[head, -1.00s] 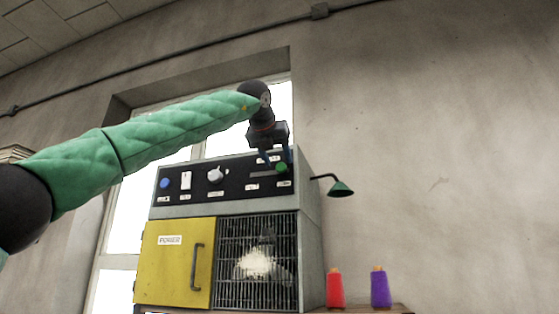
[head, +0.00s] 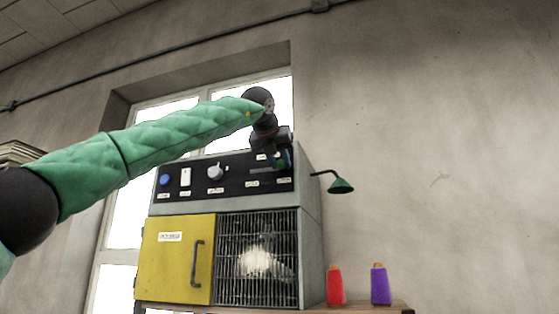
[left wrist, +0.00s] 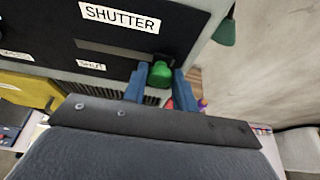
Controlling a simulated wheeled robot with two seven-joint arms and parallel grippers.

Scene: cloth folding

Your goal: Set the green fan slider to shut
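The green slider knob (left wrist: 160,74) sits at the right end of its slot, under the SHUTTER label (left wrist: 119,17) in the left wrist view. A SHUT label (left wrist: 91,65) is below the slot's left part. My left gripper (left wrist: 161,84) has its two blue fingers on either side of the knob, very close to it. I cannot tell if they press on it. In the head view my left gripper (head: 279,160) is at the panel's upper right and partly covers the knob. My right gripper is not in view.
The grey machine (head: 310,240) has a blue button (head: 165,180), a white switch (head: 185,177), a dial (head: 215,171), a yellow door (head: 175,265) and a grille. A green lamp (head: 341,186) juts out at its right. Red (head: 335,286) and purple (head: 380,285) spools stand beside it.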

